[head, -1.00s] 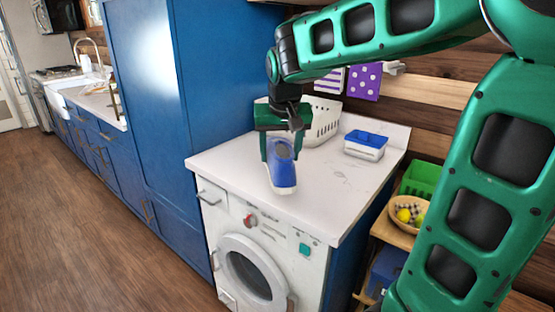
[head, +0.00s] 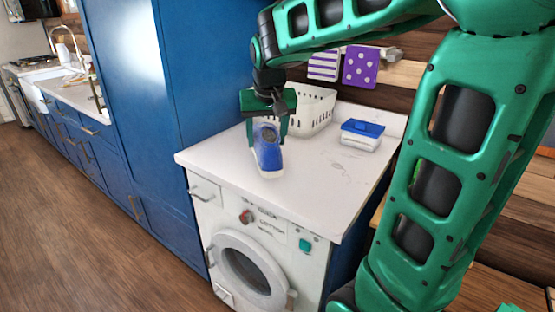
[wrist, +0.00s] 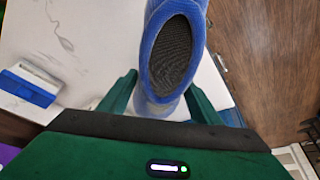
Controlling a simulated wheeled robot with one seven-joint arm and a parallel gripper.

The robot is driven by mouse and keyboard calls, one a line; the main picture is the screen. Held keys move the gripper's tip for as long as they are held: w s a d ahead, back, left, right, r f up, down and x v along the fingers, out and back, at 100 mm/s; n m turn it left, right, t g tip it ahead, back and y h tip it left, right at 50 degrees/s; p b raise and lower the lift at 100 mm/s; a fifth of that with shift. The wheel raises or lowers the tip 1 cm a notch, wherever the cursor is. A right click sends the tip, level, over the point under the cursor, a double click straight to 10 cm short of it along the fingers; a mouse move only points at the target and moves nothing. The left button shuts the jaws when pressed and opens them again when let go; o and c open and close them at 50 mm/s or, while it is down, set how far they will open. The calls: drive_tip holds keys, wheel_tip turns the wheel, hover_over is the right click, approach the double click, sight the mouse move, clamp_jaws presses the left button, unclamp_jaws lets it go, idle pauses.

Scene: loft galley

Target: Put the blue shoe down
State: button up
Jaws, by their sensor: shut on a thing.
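The blue shoe (head: 267,152), with a pale sole and a dark opening, is at the left part of the white countertop (head: 320,175) above the washing machine. My gripper (head: 266,140) is shut on the shoe from above. In the wrist view the shoe (wrist: 198,60) sits between the two green fingers (wrist: 160,98), its dark insole facing the camera. The shoe's toe points toward the counter's front edge. I cannot tell whether its sole touches the counter.
A white basket (head: 314,108) stands behind the gripper, and a blue-lidded container (head: 361,134) stands to its right. The tall blue cabinet (head: 215,70) rises at the left of the counter. The counter's front middle is clear. The washer (head: 255,245) is below.

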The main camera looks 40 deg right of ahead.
drive_tip(key=w+d+f, duration=0.1)
drive_tip(key=d+f, duration=0.1)
drive_tip(key=d, duration=0.1)
drive_tip(key=w+d+f, duration=0.1)
drive_tip(key=d+f, duration=0.1)
drive_tip(key=d, duration=0.1)
drive_tip(key=w+d+f, duration=0.1)
drive_tip(key=d+f, duration=0.1)
drive_tip(key=d, duration=0.2)
drive_tip(key=shift+w+f, duration=0.1)
drive_tip(key=shift+f, duration=2.05)
drive_tip(key=o, duration=1.3)
drive_tip(key=shift+c, duration=0.2)
